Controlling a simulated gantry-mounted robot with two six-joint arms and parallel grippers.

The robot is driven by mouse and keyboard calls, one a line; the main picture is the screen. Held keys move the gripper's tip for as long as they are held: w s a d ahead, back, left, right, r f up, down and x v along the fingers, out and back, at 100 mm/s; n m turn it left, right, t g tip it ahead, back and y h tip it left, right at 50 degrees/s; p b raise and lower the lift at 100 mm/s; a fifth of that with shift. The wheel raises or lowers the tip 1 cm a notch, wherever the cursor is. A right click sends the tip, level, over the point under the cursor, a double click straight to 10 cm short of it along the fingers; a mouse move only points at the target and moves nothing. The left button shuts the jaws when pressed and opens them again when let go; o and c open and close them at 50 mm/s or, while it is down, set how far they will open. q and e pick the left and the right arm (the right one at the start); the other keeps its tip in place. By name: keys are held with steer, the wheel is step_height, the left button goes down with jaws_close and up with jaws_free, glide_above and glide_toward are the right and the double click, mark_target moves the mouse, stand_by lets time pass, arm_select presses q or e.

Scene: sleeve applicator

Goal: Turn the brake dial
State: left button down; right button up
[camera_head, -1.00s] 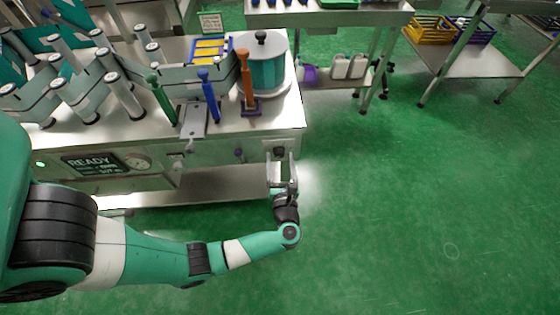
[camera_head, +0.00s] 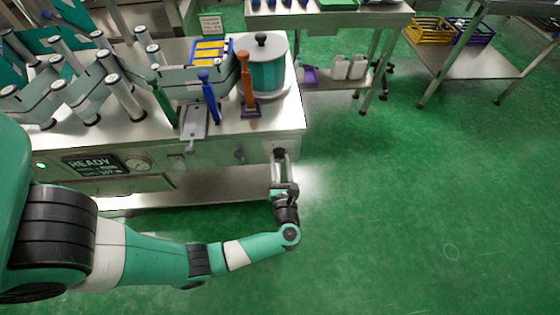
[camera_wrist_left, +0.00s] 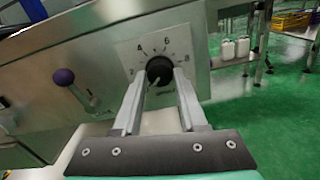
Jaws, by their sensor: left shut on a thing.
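The brake dial (camera_wrist_left: 159,69) is a black round knob on a pale plate (camera_wrist_left: 184,43) marked with numbers, on the machine's front panel. In the head view the dial (camera_head: 279,152) is a dark spot near the panel's right end. My left gripper (camera_head: 279,160) reaches the panel from below. In the left wrist view its two fingers (camera_wrist_left: 160,80) stand on either side of the dial, shut on it. The finger tips partly cover the dial's sides. My right gripper is not in view.
A purple-knobbed lever (camera_wrist_left: 64,77) sticks out of the panel left of the dial. Blue (camera_head: 209,98) and orange (camera_head: 247,85) handles stand on the machine top beside a teal drum (camera_head: 268,72). The green floor (camera_head: 400,210) to the right is clear.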

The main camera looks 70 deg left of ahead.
arm_select(q)
steer(key=m+p, duration=0.2)
steer(key=m, duration=0.2)
steer(key=shift+r, duration=0.1)
steer(key=m+p, duration=0.2)
steer(key=m, duration=0.3)
steer(key=shift+m, duration=0.4)
steer(key=m+p, duration=0.1)
steer(key=m, duration=0.3)
steer(key=shift+p, duration=0.3)
steer(key=m+p, duration=0.1)
steer(key=m, duration=0.4)
steer(key=shift+c, duration=2.3)
jaws_free()
